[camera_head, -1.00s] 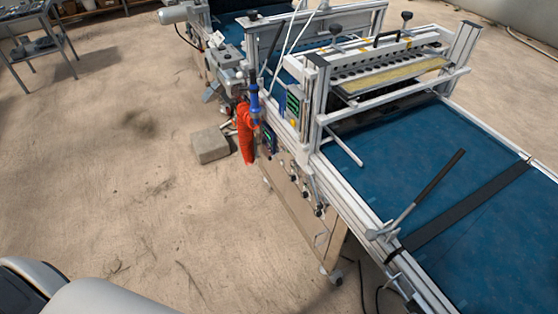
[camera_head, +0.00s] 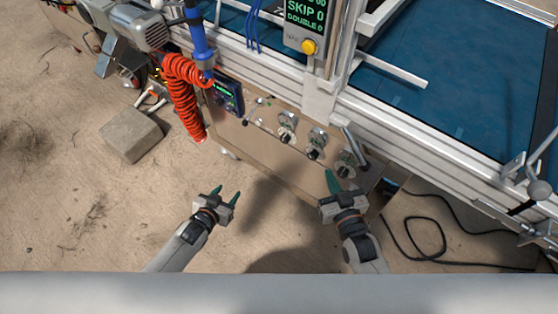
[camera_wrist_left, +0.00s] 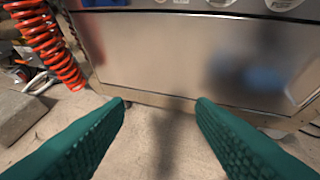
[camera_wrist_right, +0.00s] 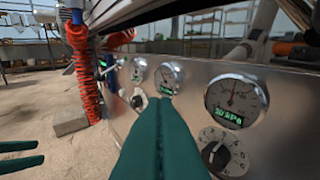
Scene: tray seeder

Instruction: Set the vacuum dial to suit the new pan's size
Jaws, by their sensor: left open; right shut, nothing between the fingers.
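A metal side panel (camera_head: 262,138) carries three round gauges with dial knobs below them. In the right wrist view the nearest gauge (camera_wrist_right: 236,100) has a needle and a green digital readout ending in kPa. A black-pointer knob (camera_wrist_right: 215,152) on a numbered plate sits under it. Two more gauges, a middle one (camera_wrist_right: 167,78) and a far one (camera_wrist_right: 138,68), lie beyond. My right gripper (camera_head: 332,178) is shut and empty, close to the rightmost dial (camera_head: 345,165); contact cannot be told. My left gripper (camera_head: 228,192) is open and empty, before the panel's lower part. No pan is identifiable.
A red coiled hose (camera_head: 185,100) hangs left of the panel, beside a small blue display box (camera_head: 226,97). A counter screen (camera_head: 306,15) stands above. A concrete block (camera_head: 130,135) and black cable (camera_head: 430,245) lie on the floor. A blue belt (camera_head: 440,85) runs behind.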

